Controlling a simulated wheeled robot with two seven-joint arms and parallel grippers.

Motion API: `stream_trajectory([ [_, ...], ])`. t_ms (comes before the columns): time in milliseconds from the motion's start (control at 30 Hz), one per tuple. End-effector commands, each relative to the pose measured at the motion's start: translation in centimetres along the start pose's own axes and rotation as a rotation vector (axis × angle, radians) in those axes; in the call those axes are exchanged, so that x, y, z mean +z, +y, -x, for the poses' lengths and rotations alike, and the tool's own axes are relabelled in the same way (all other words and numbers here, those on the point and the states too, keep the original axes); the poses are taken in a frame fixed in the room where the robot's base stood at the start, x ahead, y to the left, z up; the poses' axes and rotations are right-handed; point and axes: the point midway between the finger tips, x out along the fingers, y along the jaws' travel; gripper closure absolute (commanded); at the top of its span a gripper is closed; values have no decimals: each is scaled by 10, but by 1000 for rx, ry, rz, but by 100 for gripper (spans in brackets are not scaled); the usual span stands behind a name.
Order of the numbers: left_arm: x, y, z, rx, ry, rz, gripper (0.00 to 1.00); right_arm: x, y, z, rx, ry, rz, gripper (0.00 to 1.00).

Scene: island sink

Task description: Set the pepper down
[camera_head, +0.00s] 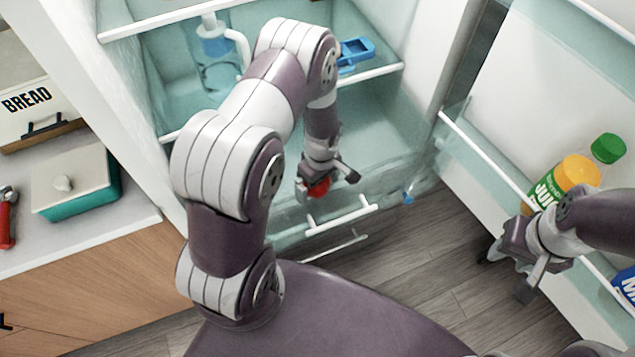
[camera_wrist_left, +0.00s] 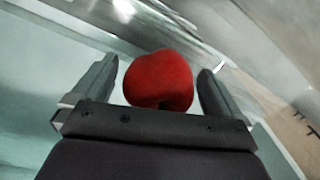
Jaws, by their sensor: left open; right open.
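The red pepper (camera_wrist_left: 158,79) sits between the two spread fingers of my left gripper (camera_wrist_left: 157,90) in the left wrist view, with a visible gap at each side. In the head view the pepper (camera_head: 318,187) shows as a small red patch under my left gripper (camera_head: 328,178), at the lower front of the open fridge (camera_head: 375,125). The gripper partly hides the pepper there, and I cannot tell exactly what it rests on. My right gripper (camera_head: 520,268) is open and empty beside the fridge door.
The open fridge door (camera_head: 520,80) on the right holds a juice bottle (camera_head: 560,180) and a green-capped bottle (camera_head: 608,148). A blue container (camera_head: 355,52) and a clear pitcher (camera_head: 215,50) are on an upper shelf. A counter on the left holds a bread box (camera_head: 35,105) and a teal box (camera_head: 75,182).

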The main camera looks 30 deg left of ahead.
Motion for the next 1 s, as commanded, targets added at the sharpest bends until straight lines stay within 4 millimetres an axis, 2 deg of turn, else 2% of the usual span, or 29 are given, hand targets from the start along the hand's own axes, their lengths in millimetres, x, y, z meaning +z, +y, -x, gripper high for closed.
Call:
stream_trajectory([
  [33, 0, 0, 6, 1, 0, 0, 0, -1, 0, 5, 0, 0, 0, 57],
  [167, 0, 1, 27, 4, 2, 0, 0, 0, 0, 1, 0, 0, 0, 57],
  [400, 0, 1, 90, 4, 2, -1, 0, 0, 0, -2, 0, 0, 0, 57],
  [567, 0, 0, 116, 2, 1, -1, 0, 0, 0, -3, 0, 0, 0, 57],
  [633, 2, -2, 127, 10, 3, -50, 0, 0, 0, -3, 0, 0, 0, 57],
  [667, 6, -4, 134, 19, 6, -107, 0, 0, 0, -2, 0, 0, 0, 57],
  [833, 39, -41, 184, 102, 67, -723, 0, 0, 0, -3, 0, 0, 0, 57],
  [900, 52, -58, 195, 124, 102, -952, 0, 0, 0, -3, 0, 0, 0, 57],
  [1000, 62, -75, 201, 138, 139, -1159, 0, 0, 0, -3, 0, 0, 0, 57],
])
